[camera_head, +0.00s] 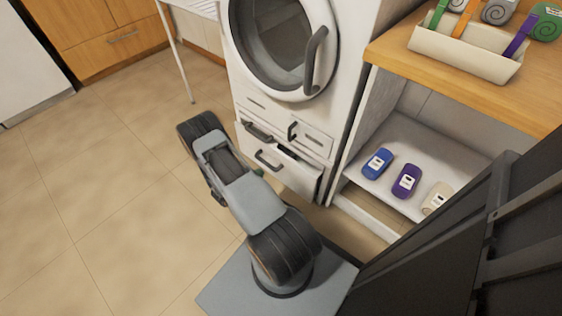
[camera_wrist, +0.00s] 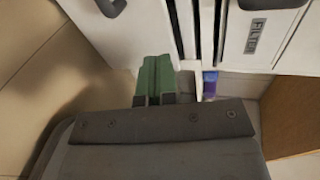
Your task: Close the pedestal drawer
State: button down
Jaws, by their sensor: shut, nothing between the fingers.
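The white pedestal drawer (camera_head: 295,178) is at the bottom of the washer (camera_head: 240,88) in the head view, with a dark handle (camera_head: 268,160) on its front. It stands partly out, with a dark gap along its top edge. In the wrist view the drawer front (camera_wrist: 130,35) is at the upper left, with a gap between it and the panel marked FILTER (camera_wrist: 255,38). My gripper (camera_wrist: 155,78) shows green fingers together and empty, close to the drawer front; contact cannot be told. In the head view my arm mostly hides it.
A blue-purple item (camera_wrist: 210,85) shows by the gap in the wrist view. Right of the washer, a shelf (camera_head: 405,140) holds blue, purple and cream containers under a wooden top (camera_head: 390,48). The tiled floor at left is clear.

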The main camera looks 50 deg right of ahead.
aim_at(285, 159)
jog(key=shift+n+t, duration=0.3)
jog(key=shift+n, duration=0.4)
jog(key=b+x, duration=0.1)
jog(key=x, duration=0.3)
jog(key=b+x, duration=0.1)
jog(key=x, duration=0.3)
jog(key=f+b+x, duration=0.1)
jog(key=b+x, duration=0.1)
jog(key=x, duration=0.3)
jog(key=shift+s+a, duration=0.15)
jog(key=shift+s, duration=0.1)
jog(key=shift+d+r+b, duration=0.1)
jog(key=shift+d+b, duration=0.2)
jog(key=shift+d, duration=0.45)
